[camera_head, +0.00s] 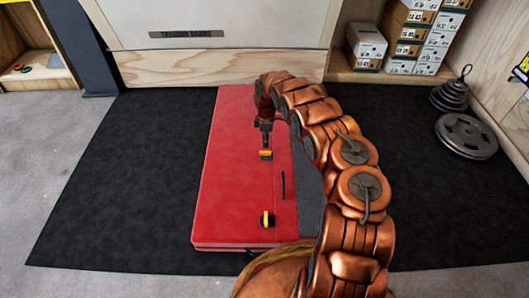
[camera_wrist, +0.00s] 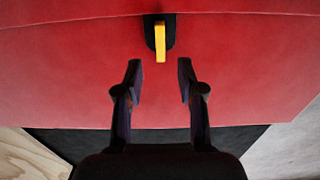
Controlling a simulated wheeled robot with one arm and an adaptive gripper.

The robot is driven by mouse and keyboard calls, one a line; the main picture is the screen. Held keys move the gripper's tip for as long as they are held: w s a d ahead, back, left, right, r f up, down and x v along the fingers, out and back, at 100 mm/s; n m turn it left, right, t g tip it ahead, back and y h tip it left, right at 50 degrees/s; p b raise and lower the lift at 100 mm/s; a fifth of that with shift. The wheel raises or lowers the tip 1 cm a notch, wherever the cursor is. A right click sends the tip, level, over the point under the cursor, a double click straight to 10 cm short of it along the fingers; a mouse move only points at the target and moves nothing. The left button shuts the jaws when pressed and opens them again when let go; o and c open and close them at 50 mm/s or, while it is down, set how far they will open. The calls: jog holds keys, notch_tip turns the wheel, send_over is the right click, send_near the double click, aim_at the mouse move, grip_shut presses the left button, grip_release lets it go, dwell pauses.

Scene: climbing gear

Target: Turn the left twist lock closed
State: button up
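A red crash pad (camera_head: 222,170) lies flat on black matting. Two twist locks with yellow handles and dark bases sit along it: a far one (camera_head: 265,155) and a near one (camera_head: 267,219). I cannot tell from the pictures which is called left. My gripper (camera_head: 265,127) hangs over the pad just beyond the far lock. In the wrist view my gripper (camera_wrist: 159,66) is open and empty, its fingertips apart. One lock's yellow handle (camera_wrist: 160,42) shows just ahead, centred between the fingertips, its long side pointing towards me. The fingers do not touch it.
A dark strap handle (camera_head: 283,184) lies along the pad's right part. Weight plates (camera_head: 466,136) lie on the matting at right. Shoe boxes (camera_head: 408,38) stand on a shelf behind. A wood-based panel (camera_head: 220,68) closes off the far side. The matting left of the pad is clear.

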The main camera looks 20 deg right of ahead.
aim_at(265, 154)
notch_tip(265, 154, down, 7)
jog(key=b, duration=0.3)
jog(key=shift+f, duration=0.1)
grip_shut()
dwell(0.4)
